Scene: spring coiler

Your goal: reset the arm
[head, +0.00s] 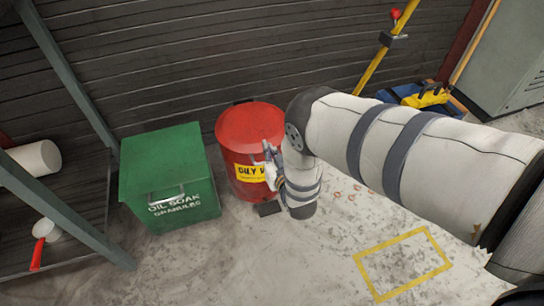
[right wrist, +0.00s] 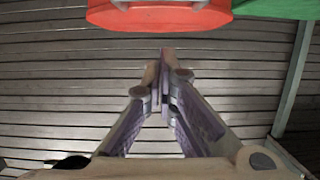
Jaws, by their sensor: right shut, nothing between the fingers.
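My right arm (head: 375,140) reaches in from the right and bends down at the elbow. Its right gripper (head: 264,168) is in front of the red oily-waste can (head: 262,118), hiding part of its yellow label. In the right wrist view the gripper (right wrist: 164,58) is shut and empty, its fingertips meeting just below the can's red edge (right wrist: 160,16). I cannot tell whether it touches the can. My left gripper is not in view.
A green oil-soak granules bin (head: 165,165) stands left of the can. A metal rack with a white roll (head: 36,158) and a red-handled item (head: 42,240) is at the far left. A yellow floor square (head: 362,268) lies in front. A slatted wall (head: 180,60) is behind.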

